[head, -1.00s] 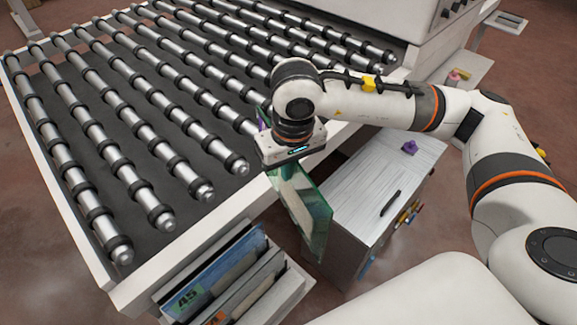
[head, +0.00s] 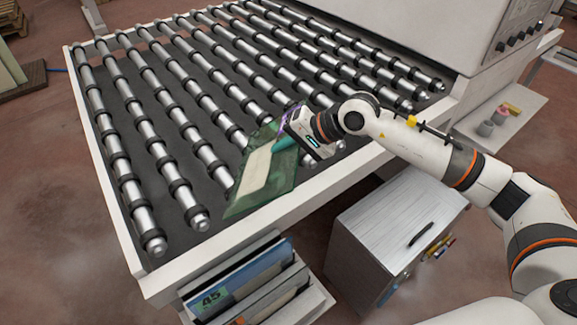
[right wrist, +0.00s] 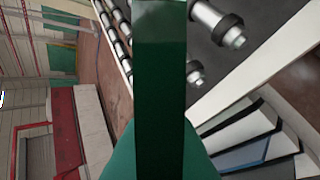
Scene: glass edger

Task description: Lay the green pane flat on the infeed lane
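The green pane (head: 262,176) is a translucent sheet with a pale patch on its face. My right gripper (head: 288,143) is shut on one edge of it and holds it over the near right corner of the infeed lane (head: 108,190), a bed of steel rollers with black rings. The pane looks tilted, its lower end near the lane's white front rail; I cannot tell if it touches the rollers. In the right wrist view the pane (right wrist: 160,85) shows nearly edge-on as a dark green strip. My left gripper is out of view.
A rack (head: 318,302) with several panes in slots, one labelled 45, stands below the lane's front rail. A grey cabinet (head: 375,250) stands to its right. The machine housing (head: 420,35) closes the far right side. Most rollers left of the pane are clear.

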